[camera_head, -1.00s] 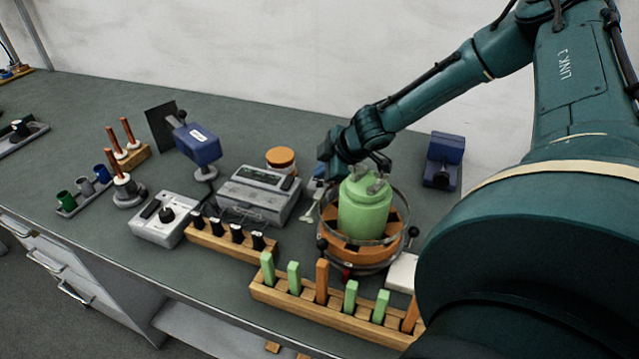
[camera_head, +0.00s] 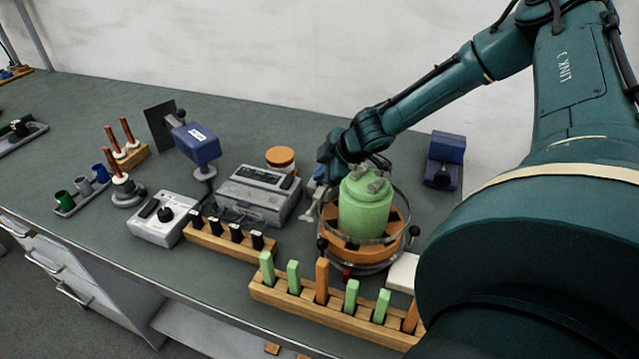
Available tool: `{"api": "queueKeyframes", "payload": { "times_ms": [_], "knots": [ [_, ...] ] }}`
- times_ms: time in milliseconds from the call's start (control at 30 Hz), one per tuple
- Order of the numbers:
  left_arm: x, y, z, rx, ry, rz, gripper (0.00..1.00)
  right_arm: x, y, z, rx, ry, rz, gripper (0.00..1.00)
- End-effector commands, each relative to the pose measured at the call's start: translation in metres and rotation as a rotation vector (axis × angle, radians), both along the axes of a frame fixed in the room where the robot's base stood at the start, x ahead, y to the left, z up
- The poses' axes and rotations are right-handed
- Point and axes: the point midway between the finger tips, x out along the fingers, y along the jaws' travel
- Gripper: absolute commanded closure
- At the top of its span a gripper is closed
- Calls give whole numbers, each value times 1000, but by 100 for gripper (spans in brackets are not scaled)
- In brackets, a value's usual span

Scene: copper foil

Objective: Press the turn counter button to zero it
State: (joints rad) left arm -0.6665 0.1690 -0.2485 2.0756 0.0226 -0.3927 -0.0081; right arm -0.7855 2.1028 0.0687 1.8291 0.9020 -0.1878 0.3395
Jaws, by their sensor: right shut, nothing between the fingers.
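The grey box with a dark display panel (camera_head: 257,192) stands mid-bench; it may be the turn counter, but I cannot make out which button is its zero button. A small red knob-like part (camera_head: 346,273) shows at the front of the round orange stand (camera_head: 352,247). A green jar-shaped body (camera_head: 364,208) stands in this stand, inside a metal ring. My right gripper (camera_head: 374,182) is shut and empty at the top of the green body; I cannot tell whether it touches it. My left gripper is out of view.
A grey control box with a black knob (camera_head: 164,217) stands left of the display box. Wooden racks with black pegs (camera_head: 230,248) and green and orange strips (camera_head: 337,317) line the front. A blue device (camera_head: 197,147) stands behind. Bare bench lies at the back left.

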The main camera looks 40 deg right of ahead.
Motion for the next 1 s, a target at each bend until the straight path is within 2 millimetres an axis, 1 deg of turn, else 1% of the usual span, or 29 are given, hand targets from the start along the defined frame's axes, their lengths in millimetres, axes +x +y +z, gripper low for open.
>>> {"api": "queueKeyframes", "payload": {
  "times_ms": [800,1000],
  "knots": [
    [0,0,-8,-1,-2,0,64,0,0,-10,-1,1,0,100],
    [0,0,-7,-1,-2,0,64,0,0,-9,0,1,0,100]
  ]
}}
